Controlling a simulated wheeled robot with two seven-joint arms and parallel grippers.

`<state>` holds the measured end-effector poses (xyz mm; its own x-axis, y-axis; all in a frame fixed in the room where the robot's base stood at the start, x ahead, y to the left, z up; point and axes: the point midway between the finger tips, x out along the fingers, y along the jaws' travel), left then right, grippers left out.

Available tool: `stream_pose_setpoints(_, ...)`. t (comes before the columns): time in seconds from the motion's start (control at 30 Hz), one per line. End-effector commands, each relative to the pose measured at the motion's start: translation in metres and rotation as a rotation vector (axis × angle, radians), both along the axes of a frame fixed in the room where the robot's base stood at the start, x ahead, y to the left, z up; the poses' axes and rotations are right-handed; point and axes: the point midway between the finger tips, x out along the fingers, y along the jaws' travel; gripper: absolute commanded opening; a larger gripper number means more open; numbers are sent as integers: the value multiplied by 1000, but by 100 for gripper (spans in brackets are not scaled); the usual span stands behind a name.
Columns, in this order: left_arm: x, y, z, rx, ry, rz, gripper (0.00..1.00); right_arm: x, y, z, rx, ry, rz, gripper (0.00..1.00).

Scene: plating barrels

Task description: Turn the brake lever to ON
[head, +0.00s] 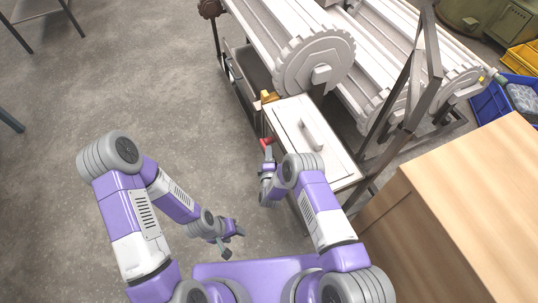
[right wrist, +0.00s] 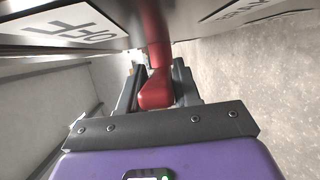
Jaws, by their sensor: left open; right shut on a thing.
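The red brake lever (head: 265,142) is at the near left side of the white cabinet below the barrels. My right gripper (head: 267,150) is shut on it. In the right wrist view the red lever (right wrist: 155,92) sits between the two finger pads (right wrist: 157,88), and its stem runs up towards the panel. A white label reading OFF (right wrist: 75,25), upside down, is left of the stem. Another label (right wrist: 255,10) is at the right, cut off and hard to read. My left gripper (head: 228,246) is open and empty, low over the floor.
The white cabinet (head: 335,165) has a handle (head: 312,133) on its top. White toothed barrels (head: 315,62) stand behind it in a dark frame. A wooden box (head: 470,190) is at the right, with a blue crate (head: 487,103) beyond.

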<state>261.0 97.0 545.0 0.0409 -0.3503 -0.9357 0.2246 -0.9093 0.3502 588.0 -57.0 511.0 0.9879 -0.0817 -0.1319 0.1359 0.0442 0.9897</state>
Motion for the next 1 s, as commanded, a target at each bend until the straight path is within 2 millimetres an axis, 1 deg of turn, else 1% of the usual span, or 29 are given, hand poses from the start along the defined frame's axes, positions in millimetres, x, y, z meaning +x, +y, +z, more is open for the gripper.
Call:
stream_pose_setpoints(0.2, 0, 0, 0, 0, 0, 0, 52, -1, 0, -3, 4, -19, -1, 0)
stream_pose_setpoints(0.6, 0, 0, 0, 0, 0, 0, 52, 0, 0, -22, 81, -253, -2, 0)
stream_pose_setpoints(0.8, 0, 0, 0, 0, 0, 0, 52, 1, -1, -27, 105, -326, -2, 0)
stream_pose_setpoints(1.0, 0, 0, 0, 0, 0, 0, 52, 1, 0, -28, 115, -354, -1, 0)
